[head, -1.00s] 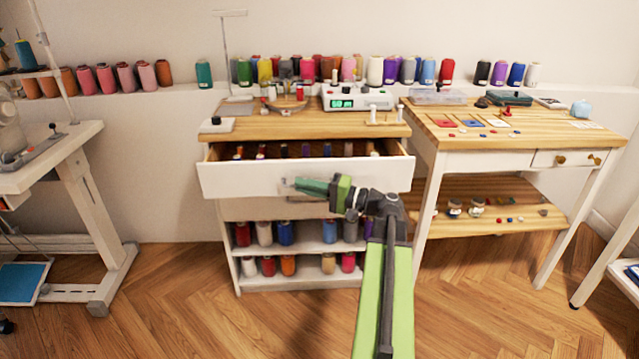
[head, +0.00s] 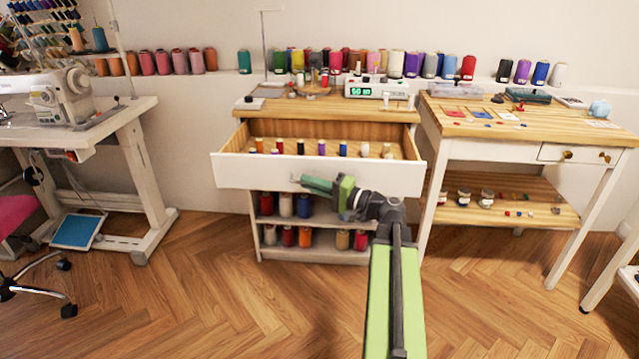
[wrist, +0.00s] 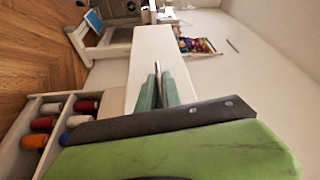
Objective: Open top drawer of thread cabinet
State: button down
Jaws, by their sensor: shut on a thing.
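The thread cabinet (head: 328,108) has a wooden top and stands against the wall. Its top drawer (head: 245,172) is pulled well out, and a row of small thread spools (head: 321,148) shows inside it. In the wrist view, my green fingertips (wrist: 157,88) are closed together against the white drawer front (wrist: 150,50).
Open shelves (head: 318,222) with large thread cones are below the drawer. A wooden worktable (head: 520,120) stands close on the right. A sewing machine table (head: 110,118) stands to the left. The wooden floor (head: 230,300) in front is clear.

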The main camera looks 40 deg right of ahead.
jog(key=shift+a, duration=0.1)
jog(key=c, duration=1.5)
grip_release()
jog(key=shift+s+d, duration=0.1)
jog(key=shift+d, duration=0.25)
jog(key=b+v, duration=0.1)
jog(key=v, duration=1.6)
jog(key=shift+s+d, duration=0.1)
jog(key=shift+s, duration=0.1)
